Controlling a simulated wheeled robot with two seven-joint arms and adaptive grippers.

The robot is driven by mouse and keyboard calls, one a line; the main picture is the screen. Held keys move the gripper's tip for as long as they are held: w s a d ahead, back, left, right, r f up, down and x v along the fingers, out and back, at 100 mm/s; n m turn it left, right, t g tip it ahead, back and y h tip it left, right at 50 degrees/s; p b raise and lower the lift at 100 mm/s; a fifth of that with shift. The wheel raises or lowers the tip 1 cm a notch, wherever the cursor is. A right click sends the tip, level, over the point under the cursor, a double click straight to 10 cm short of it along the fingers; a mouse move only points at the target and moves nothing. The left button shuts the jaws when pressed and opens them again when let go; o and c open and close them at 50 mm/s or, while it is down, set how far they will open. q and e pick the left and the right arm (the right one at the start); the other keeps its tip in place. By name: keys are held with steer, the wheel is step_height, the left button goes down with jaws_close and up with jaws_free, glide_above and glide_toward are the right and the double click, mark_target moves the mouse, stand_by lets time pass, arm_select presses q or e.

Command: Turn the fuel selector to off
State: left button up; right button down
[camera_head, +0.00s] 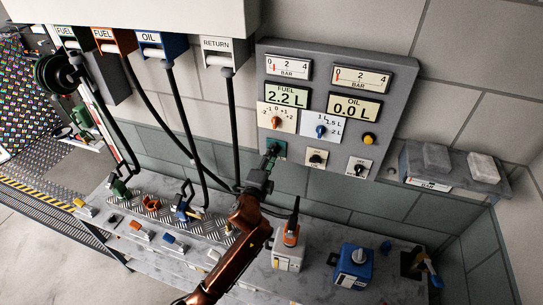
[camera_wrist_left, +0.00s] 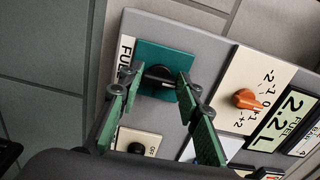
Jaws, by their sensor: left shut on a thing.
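The fuel selector is a black knob (camera_wrist_left: 160,75) on a teal plate (camera_wrist_left: 149,56), with a partly hidden FUEL label beside it. In the head view, its teal plate (camera_head: 281,150) is at the lower left of the grey panel. My left gripper (camera_head: 270,160) reaches up to it from below and hides much of it. In the left wrist view, the green-padded fingers of my left gripper (camera_wrist_left: 164,82) are on either side of the knob and shut on it. The position it points to cannot be read. My right gripper is not in view.
The panel (camera_head: 310,107) also carries an orange knob (camera_head: 276,121), a blue knob (camera_head: 320,131), two black knobs, a yellow button and gauges. Below, a grey bench (camera_head: 310,290) holds an orange-topped can (camera_head: 289,250) and a blue can (camera_head: 353,265). Hoses hang at left.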

arm_select(q)
steer(key=o, duration=1.2)
steer(key=shift+c, duration=0.2)
steer(key=v, duration=1.2)
